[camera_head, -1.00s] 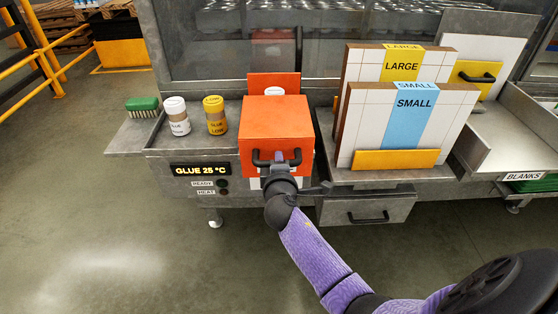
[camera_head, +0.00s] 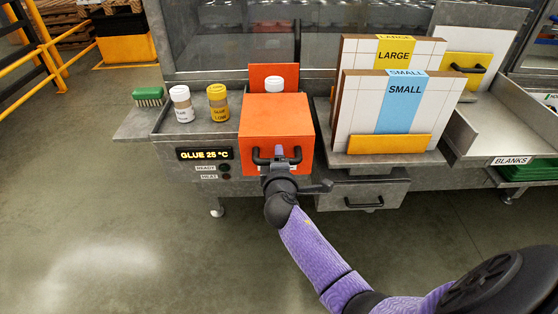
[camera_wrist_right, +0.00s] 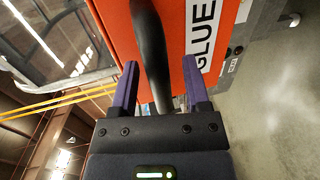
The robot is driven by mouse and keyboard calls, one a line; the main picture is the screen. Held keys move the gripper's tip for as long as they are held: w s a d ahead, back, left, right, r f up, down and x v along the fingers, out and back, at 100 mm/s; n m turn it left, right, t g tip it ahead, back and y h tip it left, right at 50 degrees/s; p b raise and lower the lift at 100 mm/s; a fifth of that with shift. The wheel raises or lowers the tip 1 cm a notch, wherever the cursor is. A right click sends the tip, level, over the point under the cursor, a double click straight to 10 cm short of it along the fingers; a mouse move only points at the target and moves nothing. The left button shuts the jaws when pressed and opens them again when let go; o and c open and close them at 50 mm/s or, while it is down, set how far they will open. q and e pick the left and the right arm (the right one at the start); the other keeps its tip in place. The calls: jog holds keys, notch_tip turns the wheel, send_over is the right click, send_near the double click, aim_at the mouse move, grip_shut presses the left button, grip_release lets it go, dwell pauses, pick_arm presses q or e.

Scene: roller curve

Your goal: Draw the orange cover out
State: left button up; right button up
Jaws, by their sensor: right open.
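The orange cover (camera_head: 276,121) is a box with a black bar handle (camera_head: 264,159) on its front, at the glue station. My right gripper (camera_head: 279,152) is at this handle. In the right wrist view, the open fingers of my right gripper (camera_wrist_right: 163,88) stand on either side of the black handle (camera_wrist_right: 151,50), with gaps between them and the bar. The orange face with a white GLUE label (camera_wrist_right: 202,35) is just beyond. My left gripper is not in view.
A white bottle (camera_head: 181,104), a yellow-capped bottle (camera_head: 217,103) and a green brush (camera_head: 148,96) stand left of the cover. The SMALL panel stack (camera_head: 403,105) is close on the right. A grey drawer (camera_head: 361,192) is below. The floor in front is clear.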

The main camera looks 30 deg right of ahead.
jog(key=p+v, duration=0.2)
jog(key=v, duration=0.8)
jog(key=shift+w, duration=0.1)
jog(key=s+a+f+m+g+y+b, duration=0.15)
jog(key=s+f, duration=0.35)
jog(key=f, duration=0.5)
jog(key=s+a+f+g+y, duration=0.2)
jog(key=s+f+g+y, duration=0.15)
jog(key=f, duration=0.55)
jog(key=s+a+f+m+g+y+b, duration=0.1)
jog(key=s+a+f+g, duration=0.1)
jog(key=s+f, duration=0.6)
jog(key=s+f+m+g+y, duration=0.1)
jog(key=s+f+m+g, duration=0.2)
jog(key=s, duration=0.7)
jog(key=s+f+m+g+b, duration=0.1)
jog(key=s+f+m+g, duration=0.1)
jog(key=s+f, duration=0.6)
jog(key=shift+s+a+f+m+g+y, duration=0.2)
jog(key=shift+s+f+m+g+y, duration=0.15)
jog(key=shift+s+m, duration=0.5)
